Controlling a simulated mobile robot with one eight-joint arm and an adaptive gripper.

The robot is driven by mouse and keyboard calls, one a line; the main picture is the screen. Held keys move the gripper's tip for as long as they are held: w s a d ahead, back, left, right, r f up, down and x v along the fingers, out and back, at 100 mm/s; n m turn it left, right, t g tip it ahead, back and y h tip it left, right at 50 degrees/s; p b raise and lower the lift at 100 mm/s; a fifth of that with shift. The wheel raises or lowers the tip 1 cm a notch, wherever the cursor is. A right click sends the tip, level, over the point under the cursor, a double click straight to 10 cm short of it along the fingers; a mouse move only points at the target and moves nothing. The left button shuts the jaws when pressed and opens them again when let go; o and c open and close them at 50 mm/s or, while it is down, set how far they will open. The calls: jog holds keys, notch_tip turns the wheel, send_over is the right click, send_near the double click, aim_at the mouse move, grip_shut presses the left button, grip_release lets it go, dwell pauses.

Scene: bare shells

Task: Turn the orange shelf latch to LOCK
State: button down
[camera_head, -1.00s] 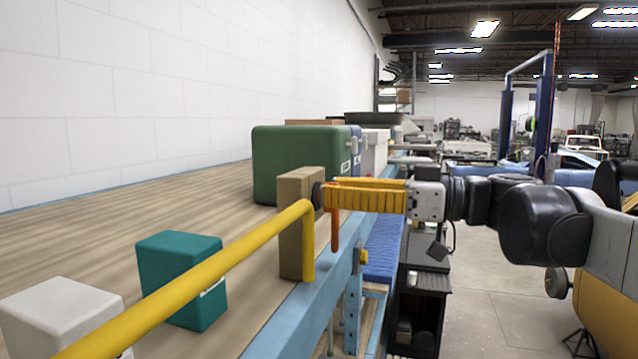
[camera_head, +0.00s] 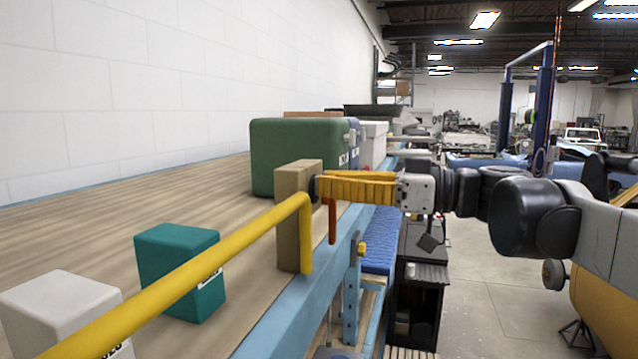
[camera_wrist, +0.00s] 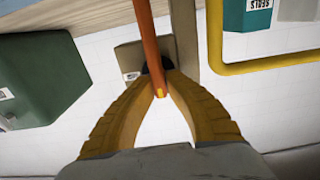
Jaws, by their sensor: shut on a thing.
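The orange latch (camera_head: 332,222) is at the tan post (camera_head: 293,225) on the shelf's front edge. In the head view its bar hangs straight down below my gripper (camera_head: 322,187). My gripper reaches in from the right with its yellow fingers level, and is shut on the latch. In the wrist view the orange bar (camera_wrist: 146,40) runs from the top edge down between the fingertips (camera_wrist: 160,82). A dark round pivot shows behind it, partly hidden by the fingers. I cannot read any LOCK mark.
A yellow rail (camera_head: 200,270) runs along the shelf front, close left of the latch. A green box (camera_head: 300,160) stands behind the post. A teal box (camera_head: 180,275) and a white box (camera_head: 60,310) stand nearer. The blue shelf edge (camera_head: 300,315) lies below. Open floor is at right.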

jog(key=shift+m, duration=0.3)
jog(key=m+b, duration=0.1)
jog(key=m, duration=0.3)
jog(key=shift+w, duration=0.2)
jog(key=shift+w+d+f+m+b, duration=0.15)
jog(key=shift+m+b, duration=0.15)
jog(key=shift+m, duration=1.9)
jog(key=shift+w+f+m+b, duration=0.1)
jog(key=shift+f+m+b, duration=0.15)
jog(key=shift+m, duration=1.95)
jog(key=shift+w+d+f+m+b, duration=0.1)
jog(key=shift+m+b, duration=0.25)
jog(key=shift+m, duration=1.85)
